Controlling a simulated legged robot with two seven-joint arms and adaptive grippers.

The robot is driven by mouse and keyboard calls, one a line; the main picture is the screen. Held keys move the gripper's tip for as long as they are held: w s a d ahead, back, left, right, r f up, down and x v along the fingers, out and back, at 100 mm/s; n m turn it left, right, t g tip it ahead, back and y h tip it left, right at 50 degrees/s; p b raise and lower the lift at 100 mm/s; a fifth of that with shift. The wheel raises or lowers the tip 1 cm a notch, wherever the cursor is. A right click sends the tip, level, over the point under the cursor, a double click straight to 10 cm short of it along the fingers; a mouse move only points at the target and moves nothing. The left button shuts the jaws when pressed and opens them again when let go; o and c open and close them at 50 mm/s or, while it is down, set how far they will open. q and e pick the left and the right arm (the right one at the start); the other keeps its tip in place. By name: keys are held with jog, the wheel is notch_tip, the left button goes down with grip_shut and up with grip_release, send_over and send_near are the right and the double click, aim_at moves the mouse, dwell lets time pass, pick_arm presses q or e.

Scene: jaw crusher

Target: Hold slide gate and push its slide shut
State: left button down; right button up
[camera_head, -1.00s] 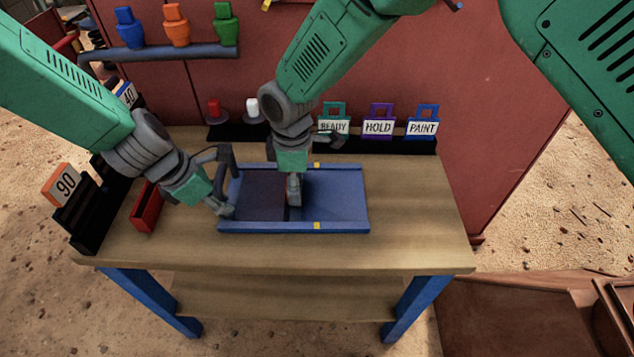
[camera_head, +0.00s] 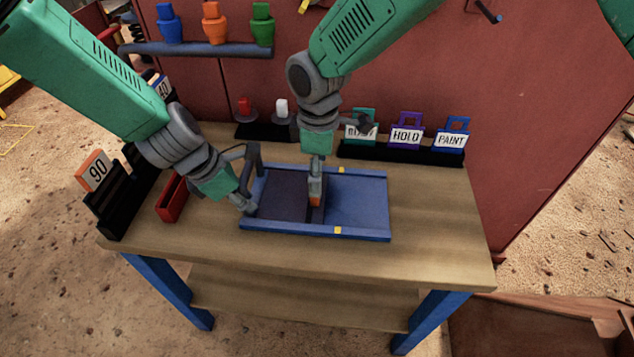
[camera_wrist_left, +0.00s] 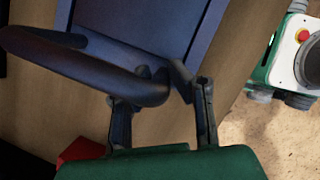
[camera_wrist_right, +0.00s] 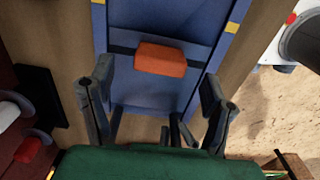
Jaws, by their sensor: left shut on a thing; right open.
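The slide gate (camera_head: 365,233) is a shallow blue frame flat on the table, with yellow marks on both rails. Its dark slide (camera_head: 283,192) covers the left part; the slide's right edge lies left of the marks. My left gripper (camera_head: 246,206) is shut on the frame's left end, by the dark curved handle (camera_wrist_left: 75,65); the exact contact is partly hidden. My right gripper (camera_head: 316,192) is open over the slide's orange grip block (camera_head: 316,201). In the right wrist view, the orange block (camera_wrist_right: 160,59) lies just beyond and between the spread fingers, apparently untouched.
A red bin (camera_head: 172,197) and a black rack with a 90 card (camera_head: 95,170) stand left. The table (camera_head: 440,215) is clear at right and front.

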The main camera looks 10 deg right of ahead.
pick_arm(q)
jog(key=shift+s+f, duration=0.15)
jog(key=shift+s, duration=0.05)
pick_arm(e)
notch_tip(320, 180, up, 7)
jog(key=shift+a, duration=0.1)
pick_arm(q)
jog(key=c, duration=1.4)
grip_release()
jog(key=shift+w, duration=0.1)
jog(key=shift+r, duration=0.2)
